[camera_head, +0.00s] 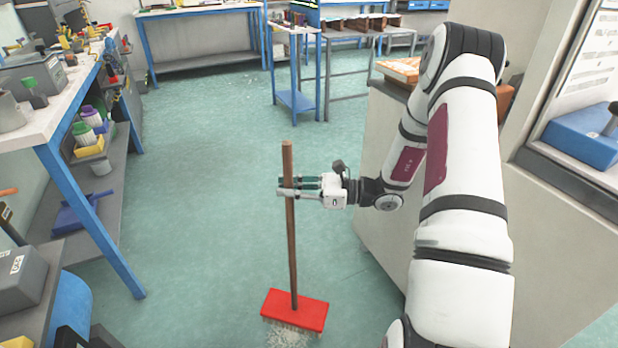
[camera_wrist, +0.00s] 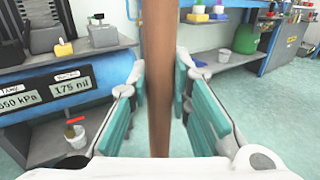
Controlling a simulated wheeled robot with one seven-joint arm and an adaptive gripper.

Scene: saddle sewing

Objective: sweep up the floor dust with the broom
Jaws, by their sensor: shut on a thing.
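The broom has a brown wooden handle (camera_head: 291,235) and a red head (camera_head: 295,310) with pale bristles. It stands nearly upright, its head low at the floor. My gripper (camera_head: 288,187) is shut on the upper part of the handle. In the wrist view the handle (camera_wrist: 159,80) runs vertically between the two teal finger pads. Pale floor dust (camera_head: 290,336) shows under and just in front of the broom head. Faint pale specks also show on the floor further back. The head hides part of the dust.
A blue-legged workbench (camera_head: 62,140) with loaded shelves stands at the left. A blue dustpan-like item (camera_head: 80,212) lies on its lower shelf. A grey cabinet (camera_head: 385,150) stands at the right, close to my arm. The green floor (camera_head: 205,150) between them is open.

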